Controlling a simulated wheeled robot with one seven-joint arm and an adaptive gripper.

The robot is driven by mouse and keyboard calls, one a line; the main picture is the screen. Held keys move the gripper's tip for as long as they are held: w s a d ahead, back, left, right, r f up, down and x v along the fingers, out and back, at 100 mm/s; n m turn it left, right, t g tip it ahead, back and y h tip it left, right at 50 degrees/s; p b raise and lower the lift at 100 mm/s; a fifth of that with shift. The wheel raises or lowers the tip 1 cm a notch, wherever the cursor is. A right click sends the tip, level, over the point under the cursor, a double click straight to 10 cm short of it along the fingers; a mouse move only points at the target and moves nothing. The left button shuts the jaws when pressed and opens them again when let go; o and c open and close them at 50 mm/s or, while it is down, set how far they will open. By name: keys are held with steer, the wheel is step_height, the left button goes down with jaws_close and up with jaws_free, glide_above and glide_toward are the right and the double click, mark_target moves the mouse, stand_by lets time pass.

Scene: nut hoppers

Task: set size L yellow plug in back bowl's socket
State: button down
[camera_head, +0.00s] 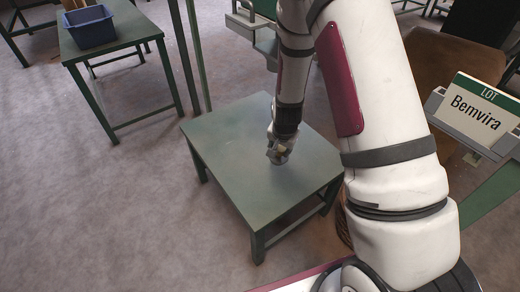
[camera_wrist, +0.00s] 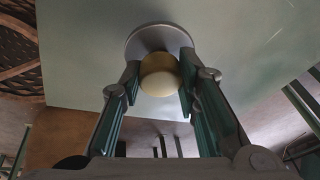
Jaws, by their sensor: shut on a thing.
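My gripper (camera_head: 278,150) is low over the green table (camera_head: 225,150) in the head view. In the wrist view my gripper (camera_wrist: 160,78) is shut on a pale yellow, rounded plug (camera_wrist: 160,76), with one finger on each side of it. A wide grey disc (camera_wrist: 145,38) shows directly behind the yellow part, against the tabletop. I cannot tell whether the disc touches the table. No size mark is readable. I cannot make out the back bowl or its socket in either view.
A blue bin (camera_head: 90,27) stands on another green table (camera_head: 125,28) at the upper left. A sign reading "LOT Bemvira" (camera_head: 478,115) is at the right, near a large brown object (camera_head: 440,62). A brown lattice (camera_wrist: 18,55) shows at the wrist view's left. The visible tabletop around my gripper is clear.

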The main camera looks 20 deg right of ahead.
steer(key=shift+w+d+f+m+b, duration=0.15)
steer(key=shift+d+f+m+b, duration=0.05)
steer(key=shift+f+m+b, duration=0.2)
steer(key=s+a+n+p, duration=0.3)
steer(key=s+a+n, duration=0.1)
steer(key=s+a, duration=0.15)
steer(key=b, duration=0.5)
glide_above(252, 154)
steer(key=shift+n, duration=0.4)
steer(key=shift+f, duration=2.55)
steer(key=shift+f, duration=0.1)
steer(key=c, duration=1.2)
jaws_free()
